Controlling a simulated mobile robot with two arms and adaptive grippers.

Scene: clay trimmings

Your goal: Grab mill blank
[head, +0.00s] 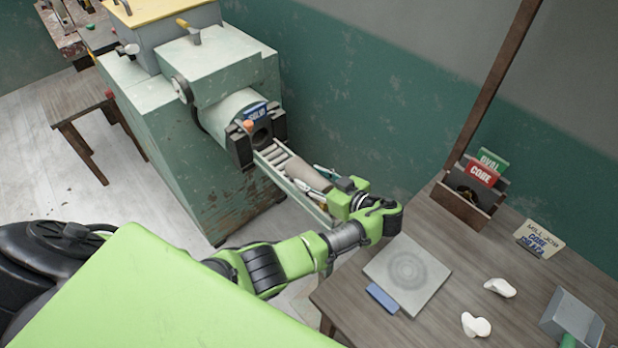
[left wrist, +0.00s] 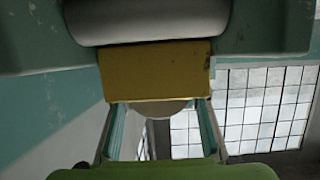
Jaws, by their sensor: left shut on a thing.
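The brownish clay blank (head: 298,171), a rounded bar, lies along the roller rack (head: 272,157) that sticks out from the mill's mouth (head: 262,133). My left gripper (head: 319,178) is at the rack's outer end, its fingers shut on the blank's near end. The gripper hides part of that end. The left wrist view shows a pale grey rounded surface (left wrist: 146,20) at the top, which may be the blank, and a yellow block (left wrist: 157,70) below it. My right gripper is not in view.
The green mill (head: 190,130) stands at the back.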

